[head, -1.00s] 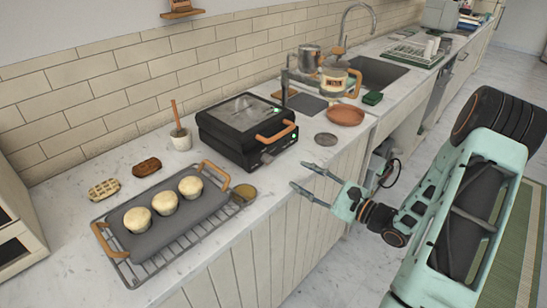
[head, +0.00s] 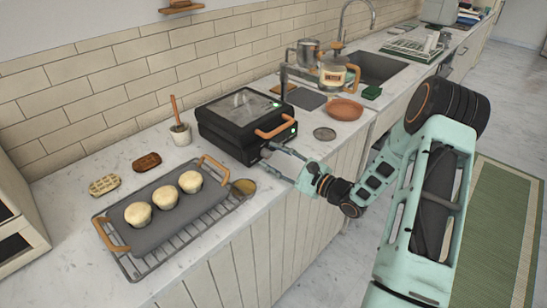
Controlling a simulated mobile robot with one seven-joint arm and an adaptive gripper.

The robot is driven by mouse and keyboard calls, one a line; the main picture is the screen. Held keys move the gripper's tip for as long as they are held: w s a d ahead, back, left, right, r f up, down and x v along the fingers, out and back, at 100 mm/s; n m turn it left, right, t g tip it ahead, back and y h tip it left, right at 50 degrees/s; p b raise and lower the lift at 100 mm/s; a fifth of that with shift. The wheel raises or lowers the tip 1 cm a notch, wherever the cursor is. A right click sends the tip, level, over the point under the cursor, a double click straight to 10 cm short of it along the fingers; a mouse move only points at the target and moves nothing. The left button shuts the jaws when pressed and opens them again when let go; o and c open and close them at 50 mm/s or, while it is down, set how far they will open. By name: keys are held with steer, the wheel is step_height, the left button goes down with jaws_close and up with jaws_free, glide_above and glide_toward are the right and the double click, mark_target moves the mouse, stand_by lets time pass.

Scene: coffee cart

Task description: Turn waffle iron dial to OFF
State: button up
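I cannot tell whether the fingertips touch the dial.
A grey griddle tray (head: 178,205) with three round pale buns sits on a wire rack at the left. A small round coaster (head: 325,134) and a terracotta plate (head: 344,109) lie to the right. The counter's front edge runs below my gripper.

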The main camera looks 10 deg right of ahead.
steer(key=shift+c, duration=0.4)
jaws_close()
